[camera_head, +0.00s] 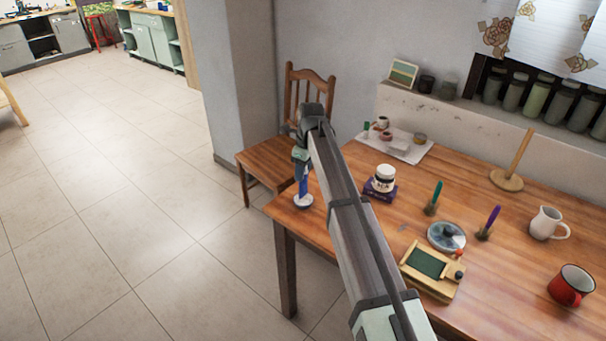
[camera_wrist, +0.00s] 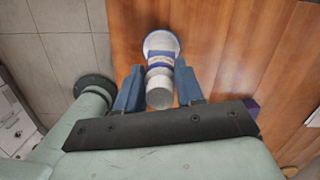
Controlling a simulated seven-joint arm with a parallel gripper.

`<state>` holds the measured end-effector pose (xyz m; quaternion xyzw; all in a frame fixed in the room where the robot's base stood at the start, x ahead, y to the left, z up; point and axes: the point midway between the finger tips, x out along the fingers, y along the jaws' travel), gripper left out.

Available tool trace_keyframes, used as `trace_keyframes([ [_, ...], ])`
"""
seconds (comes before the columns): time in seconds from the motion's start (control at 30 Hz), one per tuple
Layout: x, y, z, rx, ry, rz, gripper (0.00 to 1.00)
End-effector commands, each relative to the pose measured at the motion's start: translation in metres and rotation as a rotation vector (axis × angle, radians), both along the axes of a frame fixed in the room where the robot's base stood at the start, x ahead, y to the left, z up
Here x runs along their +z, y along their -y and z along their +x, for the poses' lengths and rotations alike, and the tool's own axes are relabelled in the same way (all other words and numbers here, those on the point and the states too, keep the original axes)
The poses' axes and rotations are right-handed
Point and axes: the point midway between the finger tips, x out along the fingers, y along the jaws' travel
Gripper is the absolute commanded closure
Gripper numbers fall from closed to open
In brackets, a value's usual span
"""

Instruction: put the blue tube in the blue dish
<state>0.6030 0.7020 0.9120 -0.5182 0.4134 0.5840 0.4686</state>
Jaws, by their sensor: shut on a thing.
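My gripper (camera_wrist: 159,90) is shut on the blue tube (camera_wrist: 160,61), which has a blue band and a pale end. The tube is upright at the table's left corner in the head view (camera_head: 303,187).
The wooden table (camera_head: 340,215) ends just left of the dish, above a tiled floor. A jar (camera_head: 384,178) on a purple box stands to the right. A grey-blue round piece (camera_head: 446,236), candles, a jug (camera_head: 548,223) and a red mug (camera_head: 571,285) are farther right. A chair (camera_head: 270,158) stands behind.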

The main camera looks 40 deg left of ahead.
Motion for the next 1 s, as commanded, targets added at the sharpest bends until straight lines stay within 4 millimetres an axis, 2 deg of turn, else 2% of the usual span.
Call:
trace_keyframes([
  [0.13, -0.014, 0.000, 0.000, 0.000, -0.001, -0.001, 0.95],
  [0.67, -0.021, 0.000, 0.000, 0.000, 0.000, 0.000, 0.95],
  [0.7, -0.021, 0.000, 0.000, 0.000, 0.000, 0.000, 0.62],
  [0.93, -0.021, 0.000, 0.000, 0.000, 0.000, 0.000, 0.40],
  [1.0, -0.021, 0.000, 0.000, 0.000, 0.000, 0.000, 0.37],
])
